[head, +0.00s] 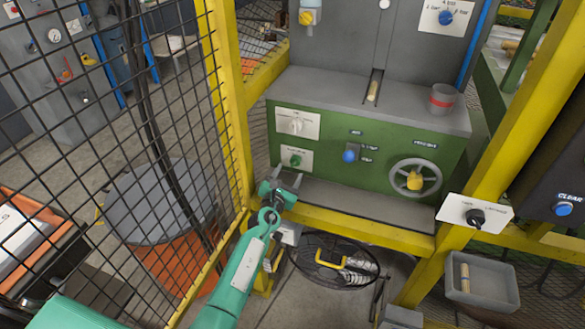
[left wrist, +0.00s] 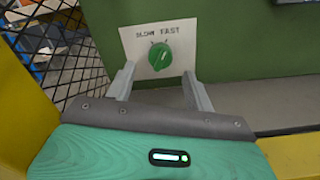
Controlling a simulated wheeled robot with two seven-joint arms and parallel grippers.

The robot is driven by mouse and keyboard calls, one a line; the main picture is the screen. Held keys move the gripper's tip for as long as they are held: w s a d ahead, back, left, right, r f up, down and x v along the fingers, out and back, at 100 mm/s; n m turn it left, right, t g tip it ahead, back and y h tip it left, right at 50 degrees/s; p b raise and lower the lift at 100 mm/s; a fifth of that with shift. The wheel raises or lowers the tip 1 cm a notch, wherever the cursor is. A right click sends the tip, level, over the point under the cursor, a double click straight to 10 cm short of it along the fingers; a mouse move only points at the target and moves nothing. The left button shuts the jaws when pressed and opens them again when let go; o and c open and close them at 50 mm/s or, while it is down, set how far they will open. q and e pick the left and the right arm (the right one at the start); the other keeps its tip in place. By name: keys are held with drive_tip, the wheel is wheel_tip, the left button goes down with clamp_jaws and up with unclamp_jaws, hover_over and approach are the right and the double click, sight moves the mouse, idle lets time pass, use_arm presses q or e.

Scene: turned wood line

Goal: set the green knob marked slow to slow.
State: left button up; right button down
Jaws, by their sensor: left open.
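The green knob (head: 295,160) sits on a white plate on the lower left of the green machine front. In the left wrist view the knob (left wrist: 160,57) shows from the front, with SLOW printed at upper left and FAST at upper right. Which word its pointer faces is too small to tell surely. My left gripper (head: 287,181) is open just in front of and below the knob. In the left wrist view its two fingers (left wrist: 161,84) stand apart, below and to either side of the knob, with nothing between them. My right gripper is not in view.
A white knob (head: 296,124) is just above, a blue knob (head: 349,155) and a handwheel (head: 414,178) to the right. A yellow post (head: 228,95) and mesh fence stand close on the left. A grey ledge (head: 350,203) runs below the panel.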

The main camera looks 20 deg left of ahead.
sight(293, 165)
use_arm(q)
drive_tip(key=shift+w+b, duration=0.3)
drive_tip(key=shift+w, duration=1.8)
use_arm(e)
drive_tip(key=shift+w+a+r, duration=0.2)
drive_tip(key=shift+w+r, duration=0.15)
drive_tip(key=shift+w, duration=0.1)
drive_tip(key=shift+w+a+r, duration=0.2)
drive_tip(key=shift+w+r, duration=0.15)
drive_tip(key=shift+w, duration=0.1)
use_arm(q)
drive_tip(key=c, duration=1)
